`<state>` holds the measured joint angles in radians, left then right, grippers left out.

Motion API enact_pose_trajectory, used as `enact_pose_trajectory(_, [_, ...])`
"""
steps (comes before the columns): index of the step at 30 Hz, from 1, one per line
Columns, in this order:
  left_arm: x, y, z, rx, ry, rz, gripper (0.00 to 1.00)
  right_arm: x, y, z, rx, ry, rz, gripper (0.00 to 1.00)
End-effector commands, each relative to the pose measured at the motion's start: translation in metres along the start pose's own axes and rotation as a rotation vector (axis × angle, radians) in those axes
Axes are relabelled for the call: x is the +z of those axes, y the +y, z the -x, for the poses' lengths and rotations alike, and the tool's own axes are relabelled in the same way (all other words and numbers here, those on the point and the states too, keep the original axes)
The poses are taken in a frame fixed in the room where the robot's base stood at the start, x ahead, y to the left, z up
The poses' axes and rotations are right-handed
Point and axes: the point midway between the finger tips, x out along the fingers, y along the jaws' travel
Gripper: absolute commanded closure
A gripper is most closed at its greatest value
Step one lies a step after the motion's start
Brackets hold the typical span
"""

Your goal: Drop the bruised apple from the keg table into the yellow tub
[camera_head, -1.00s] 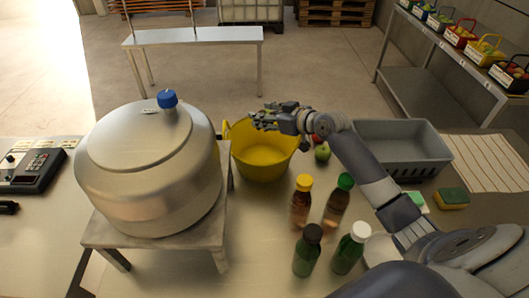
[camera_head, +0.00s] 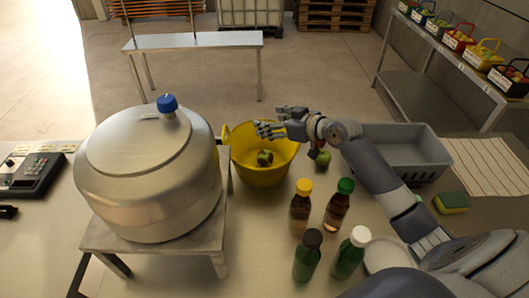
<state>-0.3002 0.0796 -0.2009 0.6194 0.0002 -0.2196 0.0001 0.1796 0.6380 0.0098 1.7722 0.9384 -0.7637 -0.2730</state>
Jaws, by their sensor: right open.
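A red and green apple with a dark patch (camera_head: 265,158) lies inside the yellow tub (camera_head: 262,176), resting low in it. My right gripper (camera_head: 270,121) is open and empty above the tub's back rim, apart from the apple. The low metal keg table (camera_head: 105,238) bears the big steel keg (camera_head: 150,185) with a blue cap, left of the tub. No apple shows on the visible part of its top. My left gripper is not in view.
A green apple (camera_head: 322,159) and a partly hidden red one stand right of the tub. Several bottles (camera_head: 337,205) stand in front. A grey bin (camera_head: 410,155), a sponge (camera_head: 451,203) and a ribbed white mat (camera_head: 495,172) are at right.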

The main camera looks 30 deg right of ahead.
Motion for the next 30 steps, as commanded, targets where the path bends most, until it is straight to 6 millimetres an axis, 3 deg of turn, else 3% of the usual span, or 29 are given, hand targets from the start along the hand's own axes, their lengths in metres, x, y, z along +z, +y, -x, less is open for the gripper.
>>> enact_pose_trajectory(6, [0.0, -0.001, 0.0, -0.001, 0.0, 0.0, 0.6, 0.002, 0.0, 0.047, 0.001, -0.004, 0.005, 0.32])
enact_pose_trajectory(12, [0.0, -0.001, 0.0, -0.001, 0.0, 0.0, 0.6, 0.001, 0.0, 0.075, 0.0, -0.003, 0.001, 0.32])
enact_pose_trajectory(18, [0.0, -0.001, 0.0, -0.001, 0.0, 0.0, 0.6, 0.0, 0.0, 0.087, 0.0, -0.001, 0.0, 0.32])
enact_pose_trajectory(30, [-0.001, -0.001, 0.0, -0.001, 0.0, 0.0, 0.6, 0.0, 0.0, 0.089, 0.0, 0.001, 0.0, 0.32])
